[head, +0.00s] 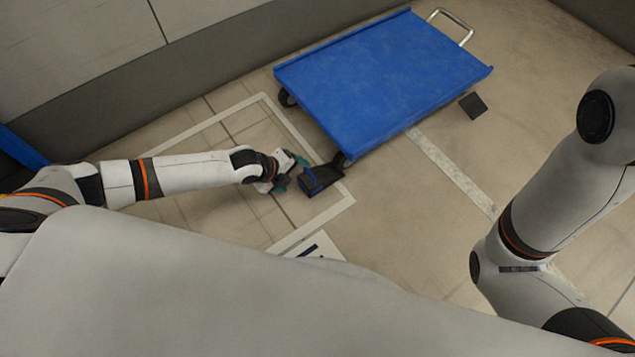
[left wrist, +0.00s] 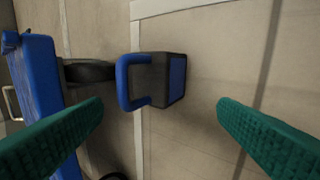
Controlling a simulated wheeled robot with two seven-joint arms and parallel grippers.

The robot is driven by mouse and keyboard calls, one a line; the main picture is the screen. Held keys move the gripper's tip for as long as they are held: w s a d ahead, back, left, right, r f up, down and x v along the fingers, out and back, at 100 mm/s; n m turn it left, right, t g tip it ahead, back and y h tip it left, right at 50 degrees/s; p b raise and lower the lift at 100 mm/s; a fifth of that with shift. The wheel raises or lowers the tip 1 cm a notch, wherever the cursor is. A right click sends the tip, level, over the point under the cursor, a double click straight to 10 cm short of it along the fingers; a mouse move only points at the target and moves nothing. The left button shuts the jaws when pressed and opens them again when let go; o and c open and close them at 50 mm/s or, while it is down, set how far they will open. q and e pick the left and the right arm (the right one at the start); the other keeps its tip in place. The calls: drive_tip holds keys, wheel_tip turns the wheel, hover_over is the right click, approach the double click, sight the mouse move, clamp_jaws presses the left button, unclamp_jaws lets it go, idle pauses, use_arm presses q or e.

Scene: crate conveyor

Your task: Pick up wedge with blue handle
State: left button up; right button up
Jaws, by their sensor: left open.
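The black wedge (head: 322,180) sits on the floor by a wheel of the blue cart, inside the corner of a white floor outline. Its blue handle (left wrist: 127,82) shows clearly in the left wrist view, on the left side of the dark wedge body (left wrist: 160,79). My left gripper (head: 290,172) is just left of the wedge in the head view. Its teal fingers are spread wide and empty, with the wedge lying beyond the gap between them in the left wrist view (left wrist: 160,107). My right gripper is out of view.
The blue flat cart (head: 385,75) with a metal push handle (head: 452,26) stands close to the wedge. A cart wheel (left wrist: 88,72) is near the blue handle. Another dark block (head: 473,105) lies right of the cart.

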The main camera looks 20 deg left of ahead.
sight(305, 178)
use_arm(q)
drive_tip(key=shift+w+d+f, duration=0.15)
drive_tip(key=shift+f, duration=0.2)
drive_tip(key=shift+w+d+f+b, duration=0.1)
drive_tip(key=shift+f+b, duration=0.1)
drive_tip(key=shift+b, duration=0.2)
drive_tip(key=b+x, duration=0.4)
drive_tip(key=shift+w+d+f+b, duration=0.1)
drive_tip(key=shift+d+f+b, duration=0.1)
drive_tip(key=shift+d+b, duration=0.15)
drive_tip(key=shift+r, duration=0.1)
drive_tip(key=c, duration=1.2)
drive_tip(key=shift+c, duration=0.6)
drive_tip(key=shift+r, duration=0.1)
